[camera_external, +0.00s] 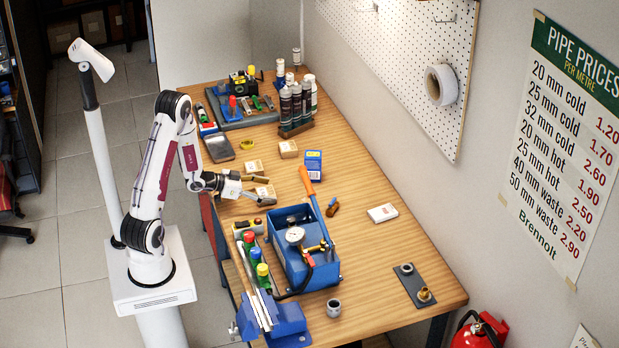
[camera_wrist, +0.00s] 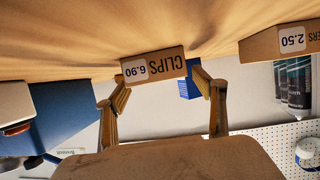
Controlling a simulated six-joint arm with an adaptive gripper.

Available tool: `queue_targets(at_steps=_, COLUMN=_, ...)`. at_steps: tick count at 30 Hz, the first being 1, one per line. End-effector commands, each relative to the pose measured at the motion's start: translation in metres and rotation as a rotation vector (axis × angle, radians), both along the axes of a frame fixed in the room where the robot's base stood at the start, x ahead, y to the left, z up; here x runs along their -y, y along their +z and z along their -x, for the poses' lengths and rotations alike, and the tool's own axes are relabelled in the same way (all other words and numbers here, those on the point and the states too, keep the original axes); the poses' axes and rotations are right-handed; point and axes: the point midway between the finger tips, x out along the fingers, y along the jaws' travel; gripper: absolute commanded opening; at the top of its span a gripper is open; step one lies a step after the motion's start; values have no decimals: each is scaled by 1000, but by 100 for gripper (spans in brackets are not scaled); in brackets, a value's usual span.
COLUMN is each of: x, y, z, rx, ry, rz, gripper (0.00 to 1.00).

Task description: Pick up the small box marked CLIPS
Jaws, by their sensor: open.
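The small box marked CLIPS (camera_wrist: 153,65) is a brown carton with a white 6.90 label. It appears upside down in the wrist view, ahead of my gripper (camera_wrist: 161,86) and mostly between the lines of its two fingers. The fingers are apart, with no visible grip on the box. In the external view, my gripper (camera_external: 261,190) is low over the left edge of the workbench, with a finger on either side of a small carton (camera_external: 265,191), which appears to be this box. Its print is too small to read there.
Another carton marked 2.50 (camera_wrist: 285,42) is to the right in the wrist view. Two cartons (camera_external: 253,166) (camera_external: 288,149) lie farther back.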

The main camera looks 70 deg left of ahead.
Motion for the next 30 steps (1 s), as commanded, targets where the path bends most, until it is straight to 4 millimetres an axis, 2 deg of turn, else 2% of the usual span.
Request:
queue_targets(at_steps=6, x=1, y=-5, z=-13, rx=0, ry=-1, rz=0, gripper=69)
queue_targets(at_steps=21, x=1, y=-5, z=-13, rx=0, ry=0, rz=0, gripper=69)
queue_targets(at_steps=22, x=1, y=-5, z=-13, rx=0, ry=0, rz=0, gripper=67)
queue_targets(at_steps=27, x=1, y=-5, z=-13, rx=0, ry=0, rz=0, gripper=25)
queue_targets(at_steps=30, x=1, y=-5, z=-13, rx=1, ry=0, rz=0, gripper=24)
